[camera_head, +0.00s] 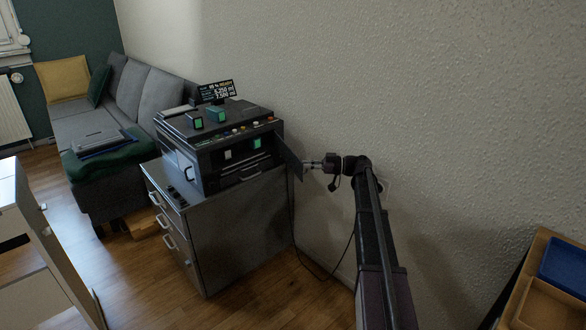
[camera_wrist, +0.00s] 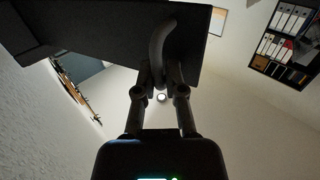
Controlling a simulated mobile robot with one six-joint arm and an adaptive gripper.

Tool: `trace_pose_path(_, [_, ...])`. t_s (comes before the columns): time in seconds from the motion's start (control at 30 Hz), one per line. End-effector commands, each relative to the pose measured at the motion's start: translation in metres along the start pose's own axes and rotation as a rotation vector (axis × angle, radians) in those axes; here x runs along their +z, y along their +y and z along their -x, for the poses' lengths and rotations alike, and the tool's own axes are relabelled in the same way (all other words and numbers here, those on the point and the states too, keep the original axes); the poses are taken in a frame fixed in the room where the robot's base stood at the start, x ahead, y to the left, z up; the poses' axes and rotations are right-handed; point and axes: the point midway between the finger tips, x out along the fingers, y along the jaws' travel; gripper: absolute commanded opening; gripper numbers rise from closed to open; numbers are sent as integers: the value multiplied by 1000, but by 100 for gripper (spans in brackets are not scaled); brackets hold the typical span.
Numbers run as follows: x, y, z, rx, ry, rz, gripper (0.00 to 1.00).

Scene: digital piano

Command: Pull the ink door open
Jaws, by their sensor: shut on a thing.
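The black machine (camera_head: 225,150) stands on a grey drawer cabinet against the wall. Its ink door (camera_head: 289,158) is a dark panel at the machine's right side and stands out at an angle from the body. My gripper (camera_head: 305,165) reaches the door from the right. In the wrist view the door (camera_wrist: 100,35) is a large dark panel across the top, with a curved dark handle (camera_wrist: 158,42). My gripper (camera_wrist: 161,75) is shut on this handle, one finger on each side. The exact contact is dark and hard to make out.
The cabinet (camera_head: 235,230) has drawer handles on its front. A cable hangs beside it near the wall. A grey sofa (camera_head: 145,90) is behind on the left, a white unit (camera_head: 30,240) at front left, and a wooden tray (camera_head: 545,300) at lower right. Floor between is clear.

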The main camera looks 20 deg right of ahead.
Motion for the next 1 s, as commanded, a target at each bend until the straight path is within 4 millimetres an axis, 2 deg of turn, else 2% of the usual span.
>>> trace_pose_path(0.13, [-2,8,7,5,8,-2,0])
trace_pose_path(0.53, [-2,8,7,3,8,-2,0])
trace_pose_path(0.57, [-2,8,7,3,8,-2,16])
trace_pose_path(0.6, [-2,8,7,3,8,-1,28])
trace_pose_path(0.67, [-2,7,7,2,8,-1,46])
trace_pose_path(1.0, [-2,6,7,-1,7,-1,47])
